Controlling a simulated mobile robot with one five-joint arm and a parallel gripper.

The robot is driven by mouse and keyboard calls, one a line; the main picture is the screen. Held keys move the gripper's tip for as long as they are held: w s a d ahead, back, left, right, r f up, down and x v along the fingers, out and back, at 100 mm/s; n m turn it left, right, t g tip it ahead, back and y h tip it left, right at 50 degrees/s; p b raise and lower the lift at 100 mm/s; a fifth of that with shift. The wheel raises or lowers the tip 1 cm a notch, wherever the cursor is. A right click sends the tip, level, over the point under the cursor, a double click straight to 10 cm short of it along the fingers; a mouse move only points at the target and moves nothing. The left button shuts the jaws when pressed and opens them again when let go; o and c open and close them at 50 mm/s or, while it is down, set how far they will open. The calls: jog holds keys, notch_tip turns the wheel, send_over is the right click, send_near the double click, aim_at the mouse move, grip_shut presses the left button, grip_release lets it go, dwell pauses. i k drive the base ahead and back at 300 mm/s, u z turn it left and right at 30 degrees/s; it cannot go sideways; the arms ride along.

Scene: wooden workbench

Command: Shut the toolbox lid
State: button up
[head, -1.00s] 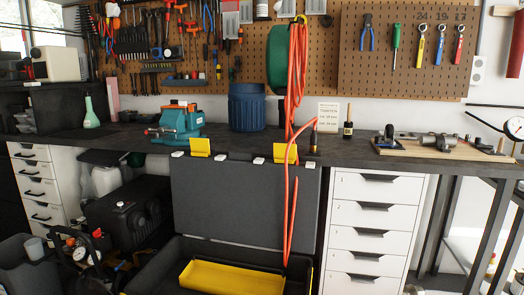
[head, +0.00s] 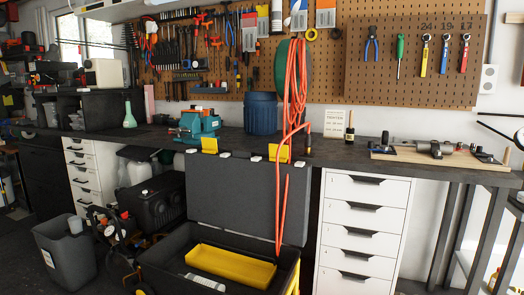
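The toolbox (head: 170,266) is a large dark box in front of the workbench, low in the head view. Its dark grey lid (head: 235,205) stands open, upright at the back of the box, with two yellow latches (head: 209,146) along its top edge. Inside the box is a yellow tray (head: 230,266), with a pale tube beside its front edge. An orange hose hangs down in front of the lid. My gripper is not in view.
The workbench (head: 340,157) runs behind, with a teal vise (head: 198,123) and a blue bin (head: 261,113). White drawers (head: 362,225) stand right of the toolbox. A grey bucket (head: 66,255) and a black compressor (head: 157,201) are on the left.

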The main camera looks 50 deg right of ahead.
aim_at(237, 192)
jog(key=u, duration=0.15)
jog(key=i, duration=0.95)
jog(key=z, duration=0.05)
